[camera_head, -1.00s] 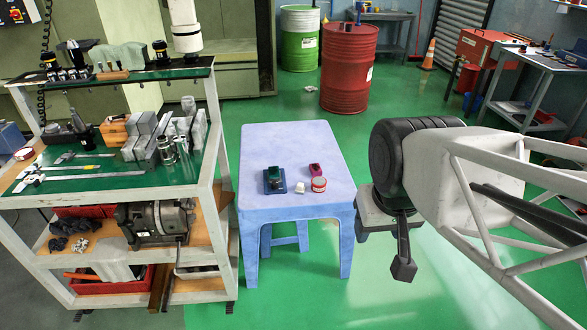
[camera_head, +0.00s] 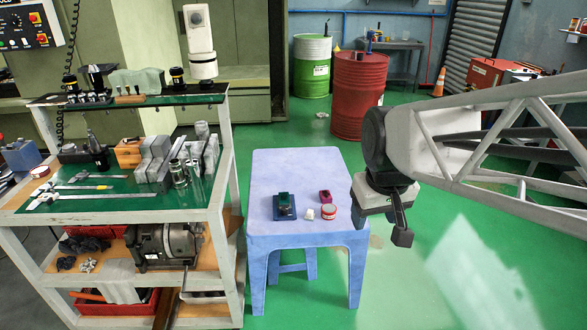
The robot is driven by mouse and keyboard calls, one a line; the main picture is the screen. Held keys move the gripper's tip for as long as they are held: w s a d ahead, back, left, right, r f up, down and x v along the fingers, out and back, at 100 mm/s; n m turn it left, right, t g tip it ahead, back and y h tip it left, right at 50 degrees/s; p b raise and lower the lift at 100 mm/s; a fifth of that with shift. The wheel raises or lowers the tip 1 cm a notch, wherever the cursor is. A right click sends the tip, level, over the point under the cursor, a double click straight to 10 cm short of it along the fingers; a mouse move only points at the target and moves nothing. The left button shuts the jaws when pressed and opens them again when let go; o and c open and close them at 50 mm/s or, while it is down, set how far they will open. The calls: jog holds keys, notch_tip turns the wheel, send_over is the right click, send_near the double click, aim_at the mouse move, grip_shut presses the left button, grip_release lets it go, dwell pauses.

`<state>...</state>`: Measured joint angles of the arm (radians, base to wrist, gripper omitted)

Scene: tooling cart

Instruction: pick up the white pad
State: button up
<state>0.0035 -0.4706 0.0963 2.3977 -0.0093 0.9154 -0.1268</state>
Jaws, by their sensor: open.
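A small white block-like object (camera_head: 310,213), which looks like the white pad, lies on the blue table (camera_head: 290,172) near its front edge. It sits between a dark blue device with a green top (camera_head: 284,206) and a round red-and-white tin (camera_head: 329,212). My gripper (camera_head: 381,223) hangs to the right of the table's right edge, pointing down, apart from the pad. Its jaws are open, with nothing seen between them. One dark finger shows clearly; the other is hard to make out.
A pink-and-dark item (camera_head: 325,196) lies just behind the tin. The back of the table is clear. A tool cart (camera_head: 236,190) stands close on the left. A red drum (camera_head: 358,97) and a green drum (camera_head: 311,66) stand behind the table.

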jog(key=w+f+n, duration=0.2)
jog(key=w+n, duration=0.1)
jog(key=w, duration=1.5)
jog(key=n+g, duration=0.2)
jog(key=n, duration=0.7)
send_over(310, 211)
notch_tip(310, 211, down, 40)
jog(key=shift+s+d+f, duration=0.1)
jog(key=shift+s+f, duration=0.05)
jog(key=shift+f, duration=0.3)
jog(key=shift+f, duration=0.15)
jog(key=shift+f, duration=1.15)
jog(key=shift+f, duration=0.1)
jog(key=shift+f, duration=2.5)
